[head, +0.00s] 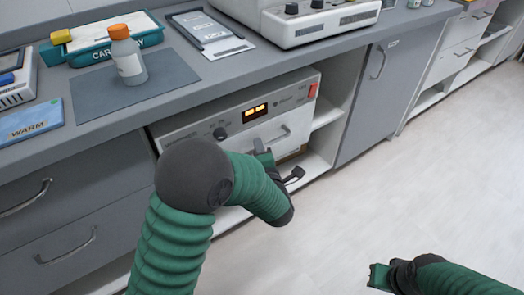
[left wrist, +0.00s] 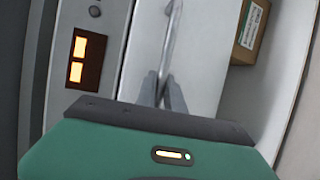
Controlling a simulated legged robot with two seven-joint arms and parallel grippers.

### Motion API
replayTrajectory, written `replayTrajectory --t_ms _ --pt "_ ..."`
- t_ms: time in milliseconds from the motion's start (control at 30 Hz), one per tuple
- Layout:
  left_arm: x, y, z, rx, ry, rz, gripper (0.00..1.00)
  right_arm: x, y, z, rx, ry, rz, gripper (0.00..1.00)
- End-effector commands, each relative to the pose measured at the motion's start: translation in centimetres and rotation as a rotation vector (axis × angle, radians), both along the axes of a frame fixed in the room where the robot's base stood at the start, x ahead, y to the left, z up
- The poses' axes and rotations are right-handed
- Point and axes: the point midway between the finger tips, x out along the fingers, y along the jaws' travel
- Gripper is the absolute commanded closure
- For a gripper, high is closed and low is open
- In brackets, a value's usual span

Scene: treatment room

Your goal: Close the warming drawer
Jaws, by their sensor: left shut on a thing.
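The warming drawer unit (head: 200,130) is a pale box in the open bay under the counter, with a lit orange display (head: 255,112) and a dark knob (head: 219,134). Its bar handle (head: 275,138) runs across the drawer front; the handle also shows in the left wrist view (left wrist: 168,40). My left gripper (head: 263,148) is shut on the handle; its fingers (left wrist: 161,90) close around the bar in the wrist view. My left arm hides part of the front, and I cannot tell how far the drawer stands out. My right gripper (head: 380,277) is away over the floor, its jaw state unclear.
A cardboard box (left wrist: 250,30) sits beside the drawer front. On the counter are an orange-capped bottle (head: 127,57) on a grey mat (head: 95,92), a teal carry tray (head: 90,55) and a white device (head: 300,25). The floor (head: 400,190) in front is clear.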

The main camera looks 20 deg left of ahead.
Motion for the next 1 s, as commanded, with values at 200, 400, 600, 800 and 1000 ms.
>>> replayTrajectory --t_ms 200,400,600,800,1000 --pt "-0.1 0.4 -0.2 0.001 0.003 0.008 0.66 0.0 0.0 0.0 0.0 0.0 0.0 1.0" --pt "0.0 0.3 0.2 0.002 -0.004 0.006 0.66 0.0 0.0 0.0 0.0 0.0 0.0 1.0" --pt "0.1 0.2 0.4 0.004 -0.009 0.005 0.66 0.0 0.0 0.0 0.0 0.0 0.0 1.0" --pt "-0.1 0.0 0.6 0.004 -0.012 0.003 0.66 0.0 0.0 0.2 0.0 0.0 0.0 1.0" --pt "-3.2 -1.8 1.4 0.003 -0.004 -0.001 0.66 0.0 0.0 1.7 0.0 0.0 0.0 1.0"
